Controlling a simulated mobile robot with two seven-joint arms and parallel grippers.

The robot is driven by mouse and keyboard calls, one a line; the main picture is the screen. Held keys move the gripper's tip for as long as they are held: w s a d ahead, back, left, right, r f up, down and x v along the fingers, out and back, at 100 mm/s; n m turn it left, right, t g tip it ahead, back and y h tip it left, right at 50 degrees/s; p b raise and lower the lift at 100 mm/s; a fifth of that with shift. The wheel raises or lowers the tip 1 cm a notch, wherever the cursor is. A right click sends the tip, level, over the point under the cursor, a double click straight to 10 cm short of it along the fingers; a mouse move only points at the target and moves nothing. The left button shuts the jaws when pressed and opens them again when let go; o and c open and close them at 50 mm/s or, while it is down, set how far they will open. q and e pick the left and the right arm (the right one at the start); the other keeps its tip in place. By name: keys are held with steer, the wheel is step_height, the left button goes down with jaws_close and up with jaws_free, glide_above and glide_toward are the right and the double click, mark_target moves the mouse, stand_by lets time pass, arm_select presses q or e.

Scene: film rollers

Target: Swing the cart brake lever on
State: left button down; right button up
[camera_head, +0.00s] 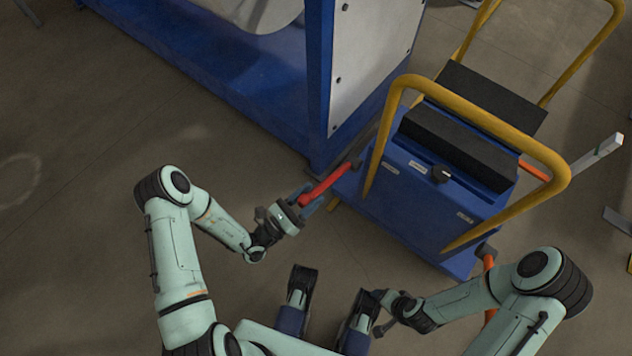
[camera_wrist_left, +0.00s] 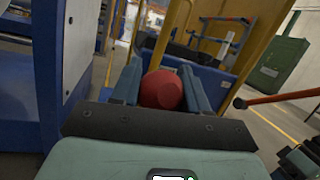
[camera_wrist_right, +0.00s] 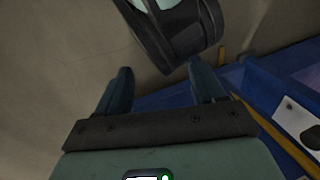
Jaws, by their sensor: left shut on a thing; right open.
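The red brake lever (camera_head: 328,184) sticks out from the left side of the blue cart (camera_head: 428,190), slanting down to the left. My left gripper (camera_head: 304,199) is shut on the lever's outer end. In the left wrist view the lever's round red knob (camera_wrist_left: 162,90) sits between the two fingers of the left gripper (camera_wrist_left: 163,88); the rest of the lever is hidden behind the knob. My right gripper (camera_wrist_right: 162,82) is open with nothing between its fingers. In the head view it is low, in front of the cart and apart from it.
A blue machine frame (camera_head: 318,90) with a pale panel stands close behind the lever. The cart has yellow tube handles (camera_head: 490,118) and black padded tops (camera_head: 460,150). An orange bar (camera_head: 488,262) shows at its lower right. The floor (camera_head: 80,150) at left is clear.

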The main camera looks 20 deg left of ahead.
arm_select(q)
steer(key=shift+s+a+f+b, duration=0.15)
steer(key=shift+s+f, duration=0.25)
steer(key=shift+f, duration=0.3)
steer(key=shift+s+a+f+b, duration=0.15)
steer(key=shift+s+f, duration=0.25)
steer(key=shift+f, duration=0.3)
arm_select(e)
steer(key=shift+w+d+f, duration=0.3)
steer(key=shift+w+f, duration=0.15)
steer(key=shift+w, duration=0.15)
arm_select(q)
steer(key=shift+d, duration=0.1)
steer(key=c, duration=0.8)
jaws_free()
steer(key=shift+o, duration=1.1)
steer(key=shift+s+r, duration=0.1)
arm_select(e)
steer(key=shift+s, duration=0.1)
